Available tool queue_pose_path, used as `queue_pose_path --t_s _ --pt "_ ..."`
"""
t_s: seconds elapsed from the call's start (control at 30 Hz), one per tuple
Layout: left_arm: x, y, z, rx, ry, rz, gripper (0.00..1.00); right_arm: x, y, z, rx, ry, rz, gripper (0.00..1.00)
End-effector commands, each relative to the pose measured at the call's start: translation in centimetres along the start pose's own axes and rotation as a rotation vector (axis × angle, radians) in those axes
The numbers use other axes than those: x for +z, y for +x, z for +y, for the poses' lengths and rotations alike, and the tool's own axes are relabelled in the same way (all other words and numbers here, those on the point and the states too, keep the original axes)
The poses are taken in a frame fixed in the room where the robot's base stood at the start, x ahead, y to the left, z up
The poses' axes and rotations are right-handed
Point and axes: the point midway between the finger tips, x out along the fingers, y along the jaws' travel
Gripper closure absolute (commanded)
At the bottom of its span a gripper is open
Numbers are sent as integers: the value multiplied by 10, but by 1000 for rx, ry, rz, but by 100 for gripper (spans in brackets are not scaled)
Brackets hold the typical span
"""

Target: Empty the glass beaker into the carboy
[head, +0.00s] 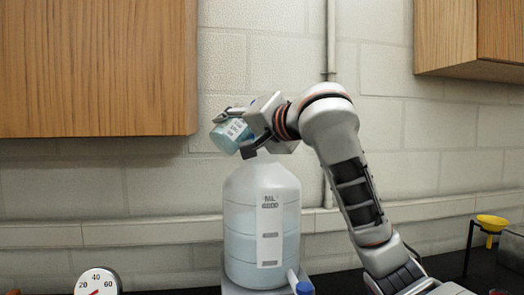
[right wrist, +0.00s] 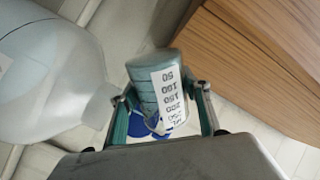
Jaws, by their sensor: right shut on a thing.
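The glass beaker (head: 228,136), holding blue liquid and bearing a white scale label, is strongly tilted above and a little left of the carboy's neck. My right gripper (head: 246,136) is shut on it. In the right wrist view, the fingers (right wrist: 164,108) lie on either side of the beaker (right wrist: 143,88), whose label faces the camera. The carboy (head: 243,215) is large and translucent, upright, with pale blue liquid inside and a scale strip. Its mouth is partly hidden by the gripper. It also shows in the right wrist view (right wrist: 45,85). My left gripper is not in view.
A spigot with a blue cap (head: 305,288) sticks out at the carboy's lower right. A round dial (head: 97,282) stands at lower left. A yellow funnel (head: 492,222) sits on a stand at right. Wooden cabinets (head: 95,70) hang on the wall, one left of the beaker.

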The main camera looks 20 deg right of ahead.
Motion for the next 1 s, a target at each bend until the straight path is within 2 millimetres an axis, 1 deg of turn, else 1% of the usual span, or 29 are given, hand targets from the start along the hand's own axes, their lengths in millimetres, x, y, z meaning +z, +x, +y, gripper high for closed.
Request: queue_pose_path --t_s 0.4,1.0 --pt "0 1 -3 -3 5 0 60 0 0 1 -1 42 -5 77" --pt "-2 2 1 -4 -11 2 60 2 0 2 -1 92 -12 77"
